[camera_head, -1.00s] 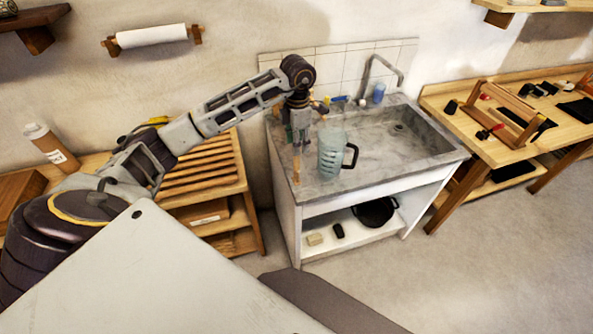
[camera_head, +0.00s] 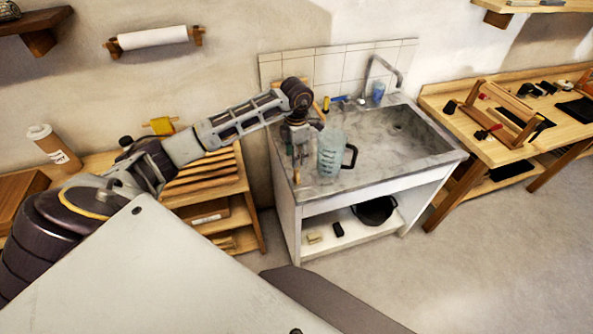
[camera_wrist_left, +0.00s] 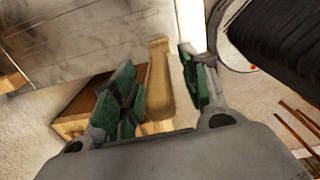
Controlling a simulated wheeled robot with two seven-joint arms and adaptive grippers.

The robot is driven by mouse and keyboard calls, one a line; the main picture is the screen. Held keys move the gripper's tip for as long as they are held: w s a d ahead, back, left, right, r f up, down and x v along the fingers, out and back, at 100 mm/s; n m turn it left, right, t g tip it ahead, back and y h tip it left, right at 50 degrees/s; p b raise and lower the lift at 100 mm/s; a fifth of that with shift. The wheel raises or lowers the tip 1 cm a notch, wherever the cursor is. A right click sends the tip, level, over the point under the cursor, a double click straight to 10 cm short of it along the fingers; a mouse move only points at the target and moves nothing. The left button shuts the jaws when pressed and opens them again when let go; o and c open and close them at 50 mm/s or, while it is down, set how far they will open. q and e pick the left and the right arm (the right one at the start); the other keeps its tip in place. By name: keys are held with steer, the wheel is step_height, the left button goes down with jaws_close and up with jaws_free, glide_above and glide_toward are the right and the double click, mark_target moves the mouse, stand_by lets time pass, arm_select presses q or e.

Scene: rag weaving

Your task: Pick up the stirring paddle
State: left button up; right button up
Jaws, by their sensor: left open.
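The stirring paddle, seen as a pale wooden bar (camera_wrist_left: 157,88), stands between the two green-padded fingers of my left gripper (camera_wrist_left: 156,72) in the left wrist view. The fingers are open, with a visible gap on the paddle's right side. In the head view my left gripper (camera_head: 299,148) points down over the sink unit's left front corner. A small wooden piece (camera_head: 297,177), likely the paddle's lower end, shows just below it. My right gripper is not in view.
A clear jug with a black handle (camera_head: 330,155) stands close to the right of my left gripper on the grey sink unit (camera_head: 370,175). A slatted wooden bench (camera_head: 230,180) is to the left. A wooden table (camera_head: 470,130) stands right.

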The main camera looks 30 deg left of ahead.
arm_select(q)
steer(key=shift+c, duration=0.3)
jaws_close()
steer(key=shift+r, duration=0.1)
steer(key=shift+r+b, duration=0.95)
steer(key=shift+r, duration=4)
steer(key=c, duration=0.6)
jaws_free()
jaws_close()
steer(key=shift+f, duration=0.1)
